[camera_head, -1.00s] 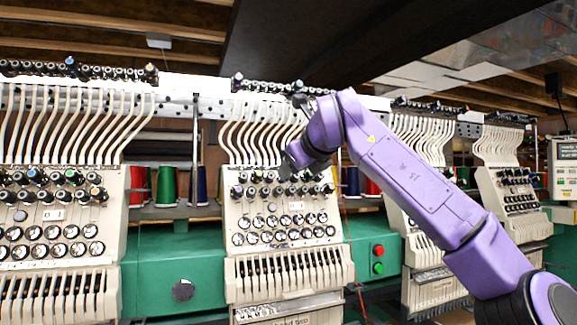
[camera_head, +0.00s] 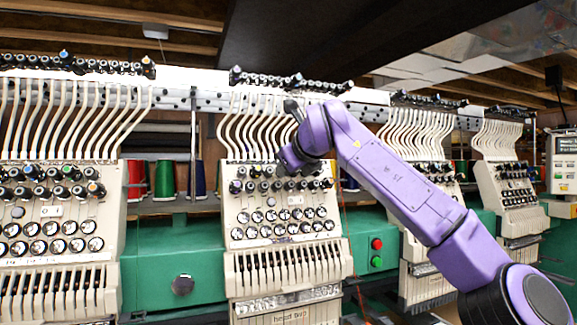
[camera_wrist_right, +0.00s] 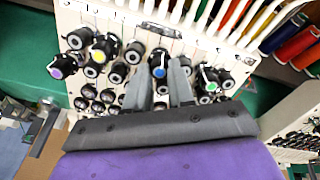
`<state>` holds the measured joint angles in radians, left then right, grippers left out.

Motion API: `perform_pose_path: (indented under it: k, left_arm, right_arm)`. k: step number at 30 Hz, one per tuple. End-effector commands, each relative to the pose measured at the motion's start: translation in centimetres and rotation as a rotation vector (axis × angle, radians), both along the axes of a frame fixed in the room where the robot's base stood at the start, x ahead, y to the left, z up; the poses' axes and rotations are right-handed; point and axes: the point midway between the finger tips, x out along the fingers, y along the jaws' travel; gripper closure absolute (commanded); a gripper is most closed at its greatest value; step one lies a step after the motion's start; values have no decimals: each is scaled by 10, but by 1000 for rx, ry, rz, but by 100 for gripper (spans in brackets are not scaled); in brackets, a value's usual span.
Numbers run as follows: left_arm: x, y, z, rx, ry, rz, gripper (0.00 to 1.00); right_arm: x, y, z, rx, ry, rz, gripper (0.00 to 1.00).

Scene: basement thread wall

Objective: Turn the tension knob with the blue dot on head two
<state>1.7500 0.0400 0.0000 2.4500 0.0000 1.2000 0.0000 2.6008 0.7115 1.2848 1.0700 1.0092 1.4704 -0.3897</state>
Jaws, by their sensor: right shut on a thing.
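The middle machine head (camera_head: 285,285) carries a plate lettered "head two" at its bottom. In the right wrist view, the tension knob with the blue dot (camera_wrist_right: 158,62) is black and sits between the two grey fingers of my right gripper (camera_wrist_right: 160,76). The fingers are shut on this knob. In the head view, my right gripper (camera_head: 288,164) is at the upper knob row of this head, and the wrist hides some knobs and the blue dot. My left gripper is in neither view now.
Close by are knobs with a yellow dot (camera_wrist_right: 104,46), a purple dot (camera_wrist_right: 62,66) and a green dot (camera_wrist_right: 210,78). White thread tubes (camera_head: 250,125) rise above the head. Another head (camera_head: 60,225) stands left. Red and green buttons (camera_head: 377,252) are on the right.

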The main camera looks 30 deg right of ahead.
Motion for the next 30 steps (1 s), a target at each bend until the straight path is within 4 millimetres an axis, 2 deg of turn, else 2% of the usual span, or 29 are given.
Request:
perform_pose_path:
  k: [8, 30]
  left_arm:
    - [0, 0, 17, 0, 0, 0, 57]
    - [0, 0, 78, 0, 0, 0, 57]
  right_arm:
    - [0, 0, 4, -139, 33, 55, 100]
    - [0, -1, 6, -735, 177, 291, 100]
